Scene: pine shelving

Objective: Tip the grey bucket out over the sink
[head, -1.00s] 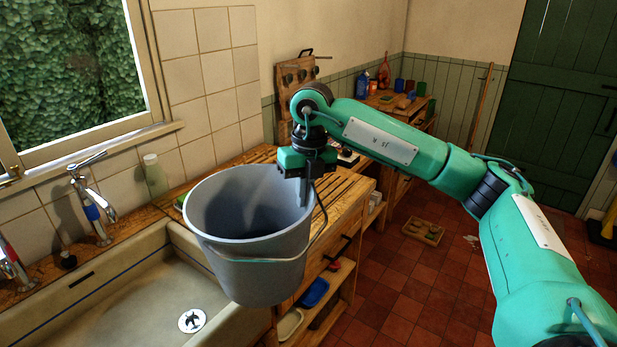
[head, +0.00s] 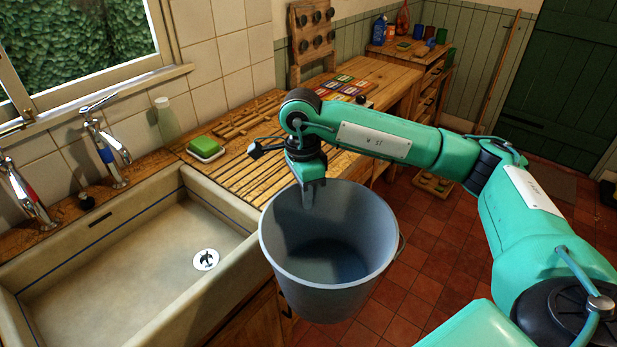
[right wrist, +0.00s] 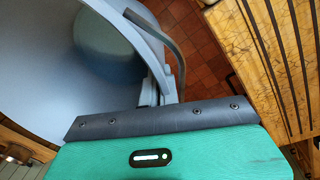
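The grey bucket (head: 325,290) hangs from my right gripper (head: 313,196), which is shut on the far side of its rim. The bucket is roughly upright, with its mouth towards the head camera. It is off the right front corner of the sink (head: 215,190), not over the basin. Its inside shows a darker, bluish round bottom; I cannot tell whether it holds liquid. In the right wrist view the bucket (right wrist: 60,60) fills the left side, with its handle (right wrist: 160,40) beside the rim. My left gripper is out of view.
A wooden draining board (head: 250,150) with a green sponge in a dish (head: 205,148) lies right of the sink. Two taps, one blue-banded (head: 105,150), stand behind the basin, with a bottle (head: 166,120). Red tiled floor (head: 430,260) is open at right.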

